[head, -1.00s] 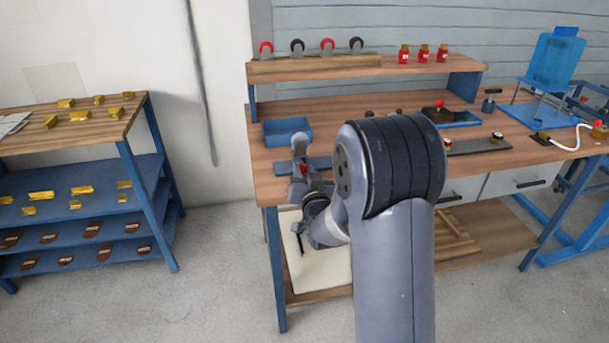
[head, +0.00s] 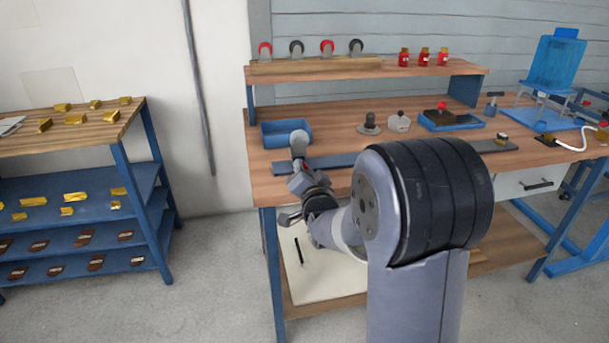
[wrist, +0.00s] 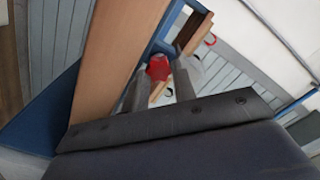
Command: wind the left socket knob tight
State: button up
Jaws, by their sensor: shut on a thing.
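In the wrist view a red knob (wrist: 158,68) shows between the two grey fingers of my gripper (wrist: 161,84), which is shut on it. In the head view my gripper (head: 299,153) is over the front left of the bench, at the left end of a long dark strip (head: 340,161). There the knob is mostly hidden by my wrist. Whether it sits fully down on its socket cannot be seen. A second, dark and pale knob (head: 502,138) stands at the strip's right end.
A blue open bin (head: 287,133) stands just behind my gripper. A dark knob (head: 369,123), a pale block (head: 399,122) and a blue tray (head: 453,125) stand further right. A raised shelf (head: 400,72) runs along the back. A rack (head: 145,140) stands to the left.

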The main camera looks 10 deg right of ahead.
dwell(0.3)
jog(key=o, duration=1)
jog(key=shift+p, duration=0.35)
